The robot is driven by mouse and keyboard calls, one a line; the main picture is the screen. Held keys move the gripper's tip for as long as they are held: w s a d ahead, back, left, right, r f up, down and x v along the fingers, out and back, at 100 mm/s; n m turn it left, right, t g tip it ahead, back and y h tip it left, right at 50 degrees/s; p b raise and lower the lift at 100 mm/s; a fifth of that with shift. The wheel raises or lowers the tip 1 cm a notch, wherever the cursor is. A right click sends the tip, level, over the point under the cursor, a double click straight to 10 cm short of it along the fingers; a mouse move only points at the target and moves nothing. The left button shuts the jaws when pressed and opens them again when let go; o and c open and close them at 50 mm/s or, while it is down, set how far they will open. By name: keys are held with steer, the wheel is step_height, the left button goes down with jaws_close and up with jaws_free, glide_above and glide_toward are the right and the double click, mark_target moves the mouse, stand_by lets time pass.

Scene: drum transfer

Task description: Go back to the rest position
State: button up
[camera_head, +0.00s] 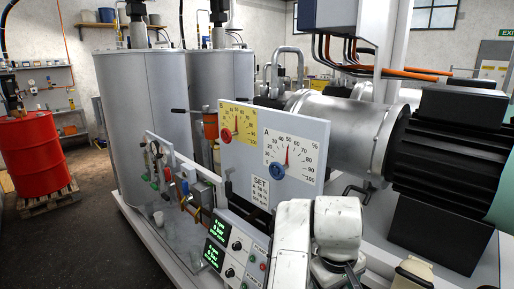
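White links of my own arm show at the lower right of the head view, in front of the right end of the control panel. The fingers of my gripper are not to be made out. A grey gauge board (274,150) stands behind the arm. It carries a yellow dial with a red knob and a white dial "A" with a blue knob (277,170). Both needles point roughly upward. A red drum (32,152) stands upright on a wooden pallet (48,199) at the far left, well away from the arm.
A control panel (232,254) with lit green displays sits below the board. Two tall grey tanks (145,120) stand behind valves and pipes. A large motor (450,150) with a metal housing fills the right. Open floor (75,245) lies at the lower left.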

steer(key=s+d+f+m+h+b, duration=0.2)
steer(key=s+d+f+m, duration=0.1)
steer(key=s+d+f, duration=1.2)
steer(key=s+a+f+m+y, duration=0.1)
steer(key=s+f, duration=0.3)
steer(key=s, duration=0.5)
steer(key=s+a+f+y, duration=0.2)
steer(key=s+a+f, duration=0.1)
steer(key=s, duration=0.6)
steer(key=shift+s+a+f+m+y+b, duration=0.15)
steer(key=shift+f+m+y+b, duration=0.25)
steer(key=shift+f, duration=0.3)
steer(key=shift+c, duration=0.4)
